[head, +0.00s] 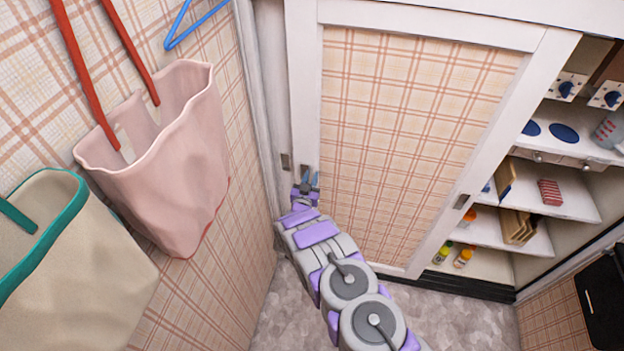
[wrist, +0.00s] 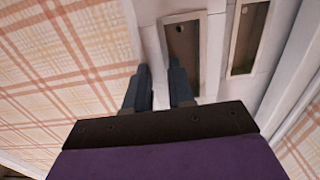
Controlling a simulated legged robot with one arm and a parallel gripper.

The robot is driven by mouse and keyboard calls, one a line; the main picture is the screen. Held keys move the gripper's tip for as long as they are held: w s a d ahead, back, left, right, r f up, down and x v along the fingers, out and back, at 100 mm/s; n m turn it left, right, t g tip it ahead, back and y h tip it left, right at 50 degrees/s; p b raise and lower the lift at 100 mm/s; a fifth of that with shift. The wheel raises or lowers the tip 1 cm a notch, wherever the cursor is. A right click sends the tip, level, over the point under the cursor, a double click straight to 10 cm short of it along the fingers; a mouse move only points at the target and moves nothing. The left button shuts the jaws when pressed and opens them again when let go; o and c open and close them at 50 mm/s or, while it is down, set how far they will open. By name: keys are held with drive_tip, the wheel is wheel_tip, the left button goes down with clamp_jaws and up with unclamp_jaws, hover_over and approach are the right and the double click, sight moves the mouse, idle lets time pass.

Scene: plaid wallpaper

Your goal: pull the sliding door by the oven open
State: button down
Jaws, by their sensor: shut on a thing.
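The sliding door (head: 412,130) is a plaid panel in a white frame, with the open shelves to its right. My gripper (head: 310,178) is at the left upright of its frame, low down. In the wrist view, my gripper's two dark fingers (wrist: 159,80) straddle a white strip of that frame. One fingertip is at the end of a recessed handle (wrist: 182,45), the other by the plaid panel (wrist: 65,50). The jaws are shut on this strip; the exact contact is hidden. Another recessed handle (head: 466,215) is on the door's right upright.
A second recess (head: 286,162) is on the white upright left of the door. A pink bag (head: 180,150) and a cream bag (head: 85,270) hang on the left wall. Open shelves (head: 565,205) hold several items. The floor (head: 470,325) in front is clear.

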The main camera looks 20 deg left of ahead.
drive_tip(key=c, duration=1)
unclamp_jaws()
drive_tip(key=shift+o, duration=0.2)
drive_tip(key=s+p, duration=0.3)
drive_tip(key=s, duration=1.4)
drive_tip(key=shift+d+p, duration=0.25)
drive_tip(key=shift+p, duration=0.1)
